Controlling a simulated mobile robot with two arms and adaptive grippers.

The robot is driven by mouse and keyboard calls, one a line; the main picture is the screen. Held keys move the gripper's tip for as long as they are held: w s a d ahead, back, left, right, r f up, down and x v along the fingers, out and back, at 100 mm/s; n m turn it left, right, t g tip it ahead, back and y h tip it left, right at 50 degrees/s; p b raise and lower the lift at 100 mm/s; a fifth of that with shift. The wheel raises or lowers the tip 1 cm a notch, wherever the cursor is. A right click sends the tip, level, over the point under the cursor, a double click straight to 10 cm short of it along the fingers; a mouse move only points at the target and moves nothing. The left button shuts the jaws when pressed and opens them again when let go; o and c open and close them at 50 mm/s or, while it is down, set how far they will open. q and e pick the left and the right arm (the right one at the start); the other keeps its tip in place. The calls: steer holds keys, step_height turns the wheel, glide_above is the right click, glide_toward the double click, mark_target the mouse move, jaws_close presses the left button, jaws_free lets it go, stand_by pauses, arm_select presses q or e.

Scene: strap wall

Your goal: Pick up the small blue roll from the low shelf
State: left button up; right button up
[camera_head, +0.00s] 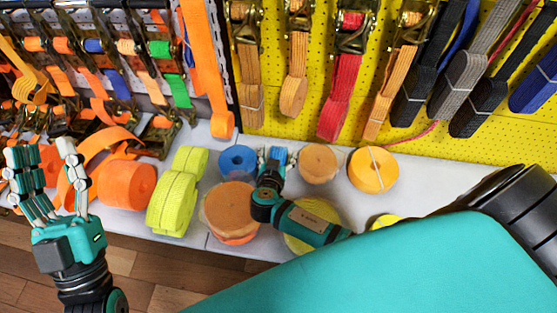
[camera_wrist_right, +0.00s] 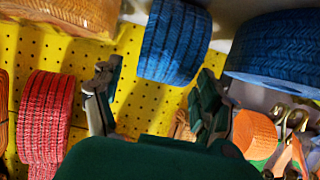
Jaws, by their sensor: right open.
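The small blue roll (camera_wrist_right: 175,42) shows in the right wrist view, on the shelf just past my fingertips and between them, nearer the finger at picture right. In the head view my right gripper mostly hides it. My right gripper (camera_head: 273,158) is open and reaches over the low shelf (camera_head: 340,201); its spread fingers also show in the right wrist view (camera_wrist_right: 155,85). I cannot tell whether a finger touches the roll. My left gripper (camera_head: 45,165) is open and empty, fingers pointing up, at the shelf's left end.
A larger blue roll (camera_head: 238,160) lies just left of my right gripper. An orange roll (camera_head: 318,163) lies to its right, then a yellow-orange roll (camera_head: 373,169). A wide orange roll (camera_head: 231,207) stands in front. Straps hang on the yellow pegboard (camera_head: 290,127) behind.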

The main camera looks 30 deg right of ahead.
steer(key=shift+x, duration=0.85)
steer(key=c, duration=1.4)
